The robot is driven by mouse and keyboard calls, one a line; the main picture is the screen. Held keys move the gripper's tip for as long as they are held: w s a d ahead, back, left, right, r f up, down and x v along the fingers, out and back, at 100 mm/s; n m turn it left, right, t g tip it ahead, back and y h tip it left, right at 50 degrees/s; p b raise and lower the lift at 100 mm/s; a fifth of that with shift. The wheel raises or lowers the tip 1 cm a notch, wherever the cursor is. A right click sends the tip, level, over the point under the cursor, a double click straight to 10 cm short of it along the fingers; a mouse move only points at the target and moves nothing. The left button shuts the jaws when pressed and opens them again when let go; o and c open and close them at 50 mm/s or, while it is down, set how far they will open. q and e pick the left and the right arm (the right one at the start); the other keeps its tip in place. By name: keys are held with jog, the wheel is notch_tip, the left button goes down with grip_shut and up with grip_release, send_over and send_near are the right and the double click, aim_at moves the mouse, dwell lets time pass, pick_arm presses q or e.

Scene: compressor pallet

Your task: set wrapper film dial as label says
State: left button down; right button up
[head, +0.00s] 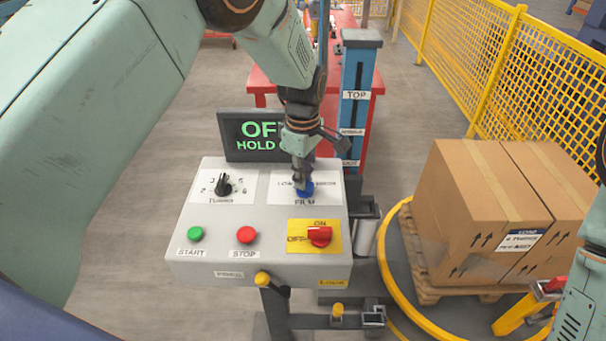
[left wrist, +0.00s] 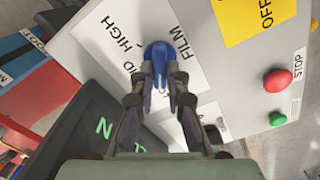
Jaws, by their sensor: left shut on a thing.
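The blue film dial (head: 305,188) is on the white FILM plate at the upper right of the grey control panel (head: 210,262). My left gripper (head: 303,176) comes down from above and is shut on the dial. In the left wrist view the blue dial (left wrist: 158,55) sits between the fingertips (left wrist: 160,82), with HIGH, part of another word and FILM printed beside it. The fingers hide part of the scale, and I cannot tell which mark the dial points to. A small label (head: 521,241) is on a carton; its print is too small to read surely. My right gripper is out of view.
A black knob (head: 223,187), green START button (head: 195,234), red STOP button (head: 246,235) and red ON/OFF switch (head: 319,236) share the panel. A dark display (head: 235,140) stands behind it. Cartons (head: 465,215) on a pallet (head: 428,289) and a yellow fence (head: 500,75) are right.

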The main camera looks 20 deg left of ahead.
pick_arm(q)
jog(key=shift+s+f+m, duration=0.2)
jog(key=shift+m, duration=0.1)
jog(key=shift+m+p, duration=0.6)
jog(key=shift+m, duration=0.3)
jog(key=m+p, duration=0.1)
jog(key=m, duration=0.1)
jog(key=shift+d+m, duration=0.1)
jog(key=shift+m, duration=0.3)
jog(key=m, duration=0.3)
jog(key=shift+f+p, duration=0.1)
jog(key=shift+p, duration=0.3)
jog(key=shift+w+d+m+p, duration=0.1)
jog(key=shift+m+p, duration=0.2)
jog(key=shift+m, duration=1.4)
jog(key=c, duration=1.7)
grip_release()
jog(key=o, duration=0.4)
jog(key=shift+w, duration=0.25)
jog(key=shift+c, duration=0.2)
